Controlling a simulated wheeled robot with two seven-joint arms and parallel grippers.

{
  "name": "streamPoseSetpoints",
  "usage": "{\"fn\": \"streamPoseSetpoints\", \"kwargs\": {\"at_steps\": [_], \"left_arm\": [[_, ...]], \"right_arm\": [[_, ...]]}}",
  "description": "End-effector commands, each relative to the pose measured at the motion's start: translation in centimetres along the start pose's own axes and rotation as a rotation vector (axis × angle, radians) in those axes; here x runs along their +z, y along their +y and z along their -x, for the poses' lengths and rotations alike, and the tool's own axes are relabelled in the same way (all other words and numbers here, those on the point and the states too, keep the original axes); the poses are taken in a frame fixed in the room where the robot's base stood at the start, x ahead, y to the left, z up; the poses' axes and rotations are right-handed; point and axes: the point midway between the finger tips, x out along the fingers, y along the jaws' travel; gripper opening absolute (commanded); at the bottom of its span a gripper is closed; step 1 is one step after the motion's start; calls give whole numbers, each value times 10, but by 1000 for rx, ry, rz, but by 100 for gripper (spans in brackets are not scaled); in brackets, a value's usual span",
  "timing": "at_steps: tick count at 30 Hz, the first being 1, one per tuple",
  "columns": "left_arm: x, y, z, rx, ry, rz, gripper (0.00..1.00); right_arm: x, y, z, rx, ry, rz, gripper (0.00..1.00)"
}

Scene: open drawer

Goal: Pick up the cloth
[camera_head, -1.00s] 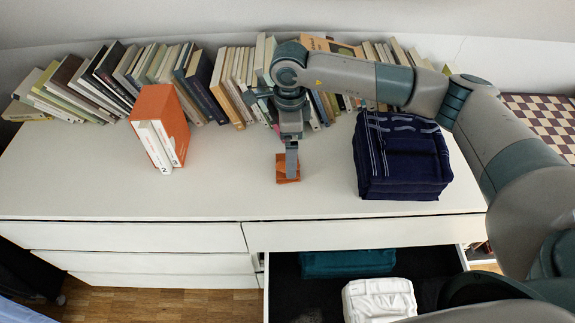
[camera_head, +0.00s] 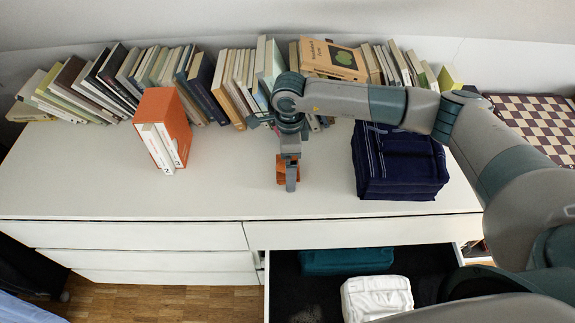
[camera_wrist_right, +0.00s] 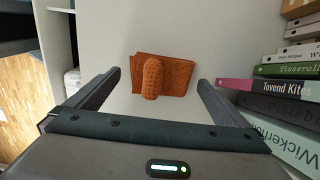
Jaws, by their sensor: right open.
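A small orange folded cloth (camera_head: 281,172) lies on the white dresser top. In the right wrist view the cloth (camera_wrist_right: 178,72) is flat and ribbed, with a rounded, dimpled orange lump (camera_wrist_right: 152,78) on top; I cannot tell whether the lump is part of it. My right gripper (camera_head: 291,187) points down over the cloth and partly hides it. In the wrist view its two fingers (camera_wrist_right: 159,82) are spread wide, one on each side of the cloth, with nothing between them gripped. My left gripper is not in view.
A dark blue folded stack (camera_head: 400,170) stands to the right. An orange box with books (camera_head: 162,125) stands to the left. A row of books (camera_head: 235,80) lines the back. Below, an open drawer (camera_head: 430,262) holds teal (camera_head: 345,262) and white (camera_head: 376,297) folded fabric.

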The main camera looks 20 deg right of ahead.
Motion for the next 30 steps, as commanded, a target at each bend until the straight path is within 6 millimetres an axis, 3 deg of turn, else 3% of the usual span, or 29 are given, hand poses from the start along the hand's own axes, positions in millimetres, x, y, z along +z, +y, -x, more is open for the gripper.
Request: {"fn": "streamPoseSetpoints", "kwargs": {"at_steps": [14,19,30], "left_arm": [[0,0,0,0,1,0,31],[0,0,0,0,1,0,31],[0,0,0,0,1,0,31]], "right_arm": [[0,0,-1,0,0,0,100],[0,0,-1,0,0,0,59],[0,0,0,0,0,0,57]]}}
